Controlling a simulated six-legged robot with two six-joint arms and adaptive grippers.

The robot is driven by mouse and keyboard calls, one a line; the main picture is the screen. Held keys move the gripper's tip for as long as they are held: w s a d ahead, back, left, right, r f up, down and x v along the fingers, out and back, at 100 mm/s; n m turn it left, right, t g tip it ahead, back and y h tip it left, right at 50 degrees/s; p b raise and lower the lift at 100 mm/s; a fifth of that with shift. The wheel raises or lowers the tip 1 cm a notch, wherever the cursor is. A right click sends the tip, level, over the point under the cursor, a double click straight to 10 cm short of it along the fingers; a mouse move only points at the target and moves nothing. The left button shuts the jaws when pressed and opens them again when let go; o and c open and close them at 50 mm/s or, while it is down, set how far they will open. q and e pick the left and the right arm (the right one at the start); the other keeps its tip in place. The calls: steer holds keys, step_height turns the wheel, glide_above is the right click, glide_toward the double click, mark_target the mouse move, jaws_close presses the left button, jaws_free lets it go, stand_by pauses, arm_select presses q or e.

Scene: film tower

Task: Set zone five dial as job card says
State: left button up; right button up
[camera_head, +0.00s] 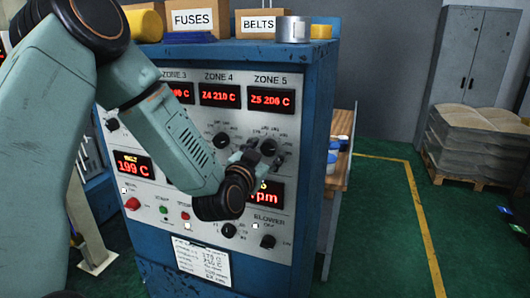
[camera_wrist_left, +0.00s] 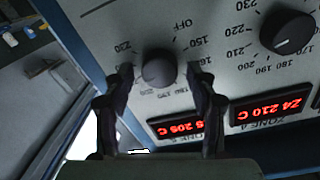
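The zone five dial (camera_head: 268,147) is a black round knob under the red display (camera_head: 268,99), which reads about Z5 206 C. In the left wrist view the dial (camera_wrist_left: 158,68) sits between my two fingertips, with gaps on both sides. My left gripper (camera_head: 255,154) is open at the dial; it also shows in the left wrist view (camera_wrist_left: 162,82). The dial's pointer mark is not clear. The job card (camera_head: 203,262) is a white sheet low on the panel; its writing is too small to read surely. My right gripper is not in view.
The zone four dial (camera_head: 221,140) is just left, and the blower knob (camera_head: 268,241) is below. Boxes marked FUSES (camera_head: 192,20) and BELTS (camera_head: 258,22) and a tape roll (camera_head: 293,29) stand on the cabinet.

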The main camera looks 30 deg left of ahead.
arm_select(q)
steer(key=v, duration=0.7)
steer(key=shift+s, duration=0.35)
steer(key=shift+w, duration=0.15)
stand_by(0.4)
